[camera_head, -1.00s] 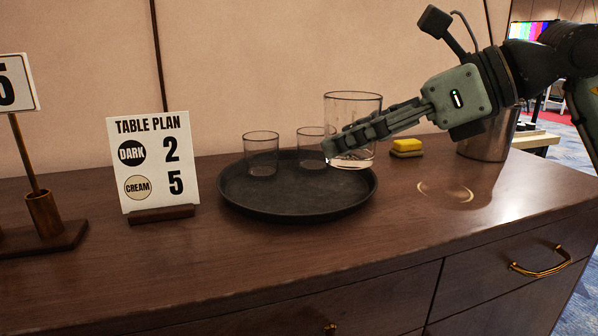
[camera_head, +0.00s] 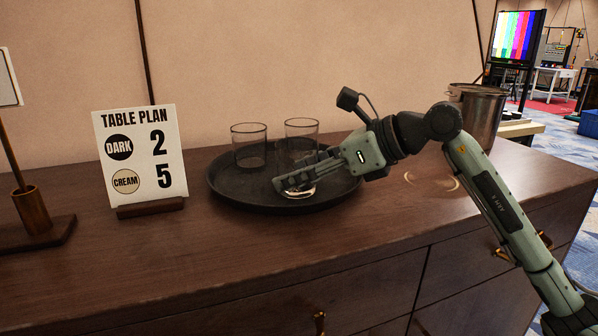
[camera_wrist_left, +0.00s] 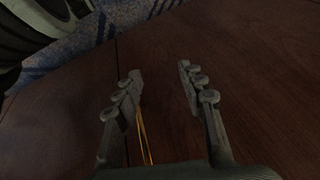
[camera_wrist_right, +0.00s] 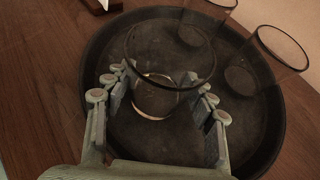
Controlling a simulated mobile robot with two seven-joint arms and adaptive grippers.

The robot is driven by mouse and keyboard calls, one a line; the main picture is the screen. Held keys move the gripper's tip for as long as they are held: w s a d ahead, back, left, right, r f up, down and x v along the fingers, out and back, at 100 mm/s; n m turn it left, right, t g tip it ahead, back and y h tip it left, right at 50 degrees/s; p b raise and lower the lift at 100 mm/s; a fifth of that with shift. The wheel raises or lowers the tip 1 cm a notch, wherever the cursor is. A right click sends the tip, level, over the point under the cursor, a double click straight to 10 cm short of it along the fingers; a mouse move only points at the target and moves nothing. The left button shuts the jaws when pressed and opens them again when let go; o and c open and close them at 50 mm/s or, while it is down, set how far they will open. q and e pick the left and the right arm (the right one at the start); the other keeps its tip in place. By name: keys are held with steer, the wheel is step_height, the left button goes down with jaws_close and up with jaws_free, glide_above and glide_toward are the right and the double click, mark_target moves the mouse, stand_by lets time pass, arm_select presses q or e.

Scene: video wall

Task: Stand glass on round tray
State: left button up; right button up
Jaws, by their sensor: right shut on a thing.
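The round tray (camera_head: 225,194) is black and lies on the wooden sideboard. My right gripper (camera_head: 288,184) is over the tray's front part, shut on a clear glass (camera_head: 300,194). The glass is upright, mostly hidden behind the fingers in the head view. In the right wrist view the glass (camera_wrist_right: 155,97) sits between the fingers, its base over the tray floor. I cannot tell whether it touches the tray. Two more clear glasses, one left (camera_head: 248,146) and one right (camera_head: 301,132), stand on the tray behind it. My left gripper (camera_wrist_left: 160,88) is open and empty over dark wood.
A "Table Plan" card (camera_head: 140,155) stands left of the tray, and a brass-tubed sign holder (camera_head: 33,212) is farther left. A metal bucket (camera_head: 480,115) is at the back right. The sideboard in front of the tray is clear.

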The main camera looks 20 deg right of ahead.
steer(key=o, duration=1.4)
arm_select(q)
steer(key=shift+w+d+r+t, duration=0.2)
steer(key=shift+w+d+t, duration=0.15)
steer(key=shift+w, duration=0.15)
arm_select(e)
steer(key=shift+o, duration=0.2)
